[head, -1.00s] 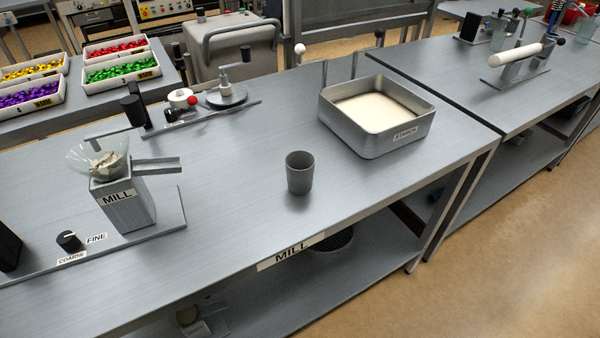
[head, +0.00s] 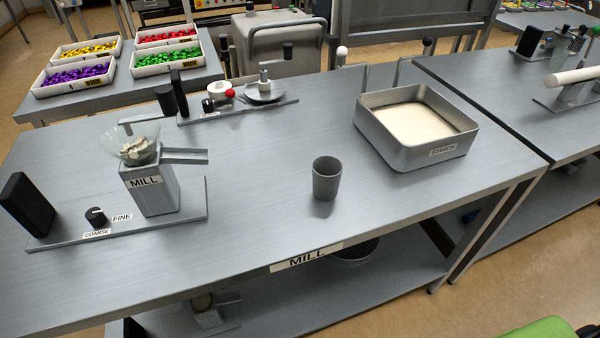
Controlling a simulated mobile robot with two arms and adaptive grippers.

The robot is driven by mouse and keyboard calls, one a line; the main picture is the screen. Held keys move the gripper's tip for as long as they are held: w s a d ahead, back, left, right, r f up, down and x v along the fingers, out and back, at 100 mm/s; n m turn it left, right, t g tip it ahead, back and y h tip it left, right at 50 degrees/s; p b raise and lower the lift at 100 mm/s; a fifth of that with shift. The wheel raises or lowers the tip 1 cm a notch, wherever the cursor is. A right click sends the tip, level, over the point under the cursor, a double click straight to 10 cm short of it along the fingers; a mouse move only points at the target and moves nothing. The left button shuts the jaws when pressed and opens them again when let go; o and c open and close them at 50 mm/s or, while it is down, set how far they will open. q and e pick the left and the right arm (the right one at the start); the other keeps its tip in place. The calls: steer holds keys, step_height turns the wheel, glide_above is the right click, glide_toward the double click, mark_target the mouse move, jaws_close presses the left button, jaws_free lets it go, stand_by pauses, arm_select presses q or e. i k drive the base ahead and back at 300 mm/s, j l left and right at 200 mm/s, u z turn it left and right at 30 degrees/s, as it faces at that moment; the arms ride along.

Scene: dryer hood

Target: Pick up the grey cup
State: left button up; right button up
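The grey cup (head: 326,178) stands upright on the grey metal table (head: 250,215), near the table's front edge and right of the mill. It is open at the top, and its inside looks dark. Nothing touches it. Neither of my grippers shows in the head view.
The mill (head: 150,185) with its glass funnel stands left of the cup. A metal box of starch (head: 412,150) sits behind and to the right. A hand-cranked device (head: 262,92) stands at the back. The tabletop around the cup is clear. A green object (head: 540,329) shows at the lower right.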

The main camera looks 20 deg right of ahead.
mark_target(326, 170)
steer(key=l+u, duration=0.15)
steer(key=l, duration=0.3)
steer(key=l+u, duration=0.2)
steer(key=l, duration=0.25)
steer(key=k+l+u, duration=0.15)
steer(key=l, duration=0.3)
steer(key=l+u, duration=0.2)
steer(key=l, duration=0.25)
steer(key=k+l+u, duration=0.15)
steer(key=l, duration=0.25)
